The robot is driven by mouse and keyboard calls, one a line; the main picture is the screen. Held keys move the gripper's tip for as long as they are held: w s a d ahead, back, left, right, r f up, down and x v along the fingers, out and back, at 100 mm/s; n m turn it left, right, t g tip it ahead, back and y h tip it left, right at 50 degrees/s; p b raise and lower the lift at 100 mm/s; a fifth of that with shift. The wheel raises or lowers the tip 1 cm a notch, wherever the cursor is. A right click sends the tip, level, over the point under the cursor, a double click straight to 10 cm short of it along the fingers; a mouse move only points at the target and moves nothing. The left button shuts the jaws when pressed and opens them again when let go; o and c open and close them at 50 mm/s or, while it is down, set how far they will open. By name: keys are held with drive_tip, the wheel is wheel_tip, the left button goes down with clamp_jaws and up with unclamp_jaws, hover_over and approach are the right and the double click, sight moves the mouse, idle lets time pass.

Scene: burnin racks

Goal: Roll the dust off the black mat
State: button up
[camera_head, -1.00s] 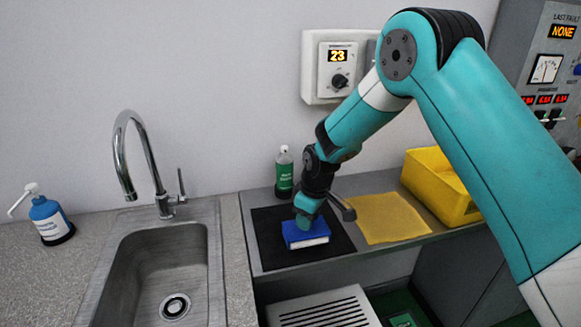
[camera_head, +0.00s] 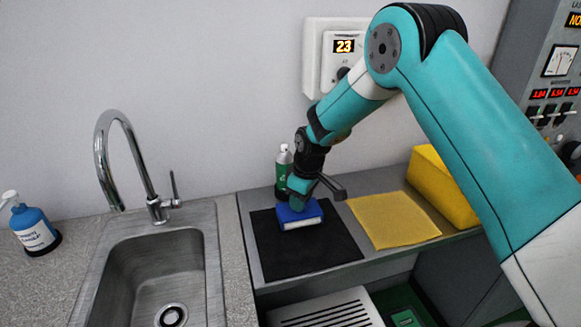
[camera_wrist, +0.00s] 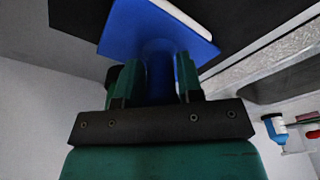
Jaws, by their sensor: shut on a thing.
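The black mat (camera_head: 300,255) lies flat on the grey worktop right of the sink. My gripper (camera_head: 298,192) points down over the mat's back part. It is shut on the blue handle of a blue block (camera_head: 300,214) with a white layer along its lower edge. The block sits at the mat's back edge and seems to touch it; its contact face is hidden. The wrist view shows both fingers (camera_wrist: 159,85) closed around the round handle under the blue block (camera_wrist: 135,25). No roller shows, and I cannot make out dust on the mat.
A yellow cloth (camera_head: 392,220) lies right of the mat, with a yellow bin (camera_head: 440,185) beyond. A green-labelled bottle (camera_head: 283,165) stands close behind my gripper. The sink (camera_head: 150,265) and tap (camera_head: 125,150) are to the left. The mat's front half is clear.

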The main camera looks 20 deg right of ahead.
drive_tip(key=shift+w, duration=0.4)
wheel_tip(320, 180, up, 3)
drive_tip(key=shift+w+r+p, duration=0.1)
drive_tip(key=shift+w+p, duration=0.05)
drive_tip(key=shift+p, duration=0.65)
drive_tip(key=shift+w+r, duration=0.1)
drive_tip(key=shift+r, duration=0.2)
drive_tip(key=shift+r+p, duration=1.65)
drive_tip(key=shift+r, duration=0.6)
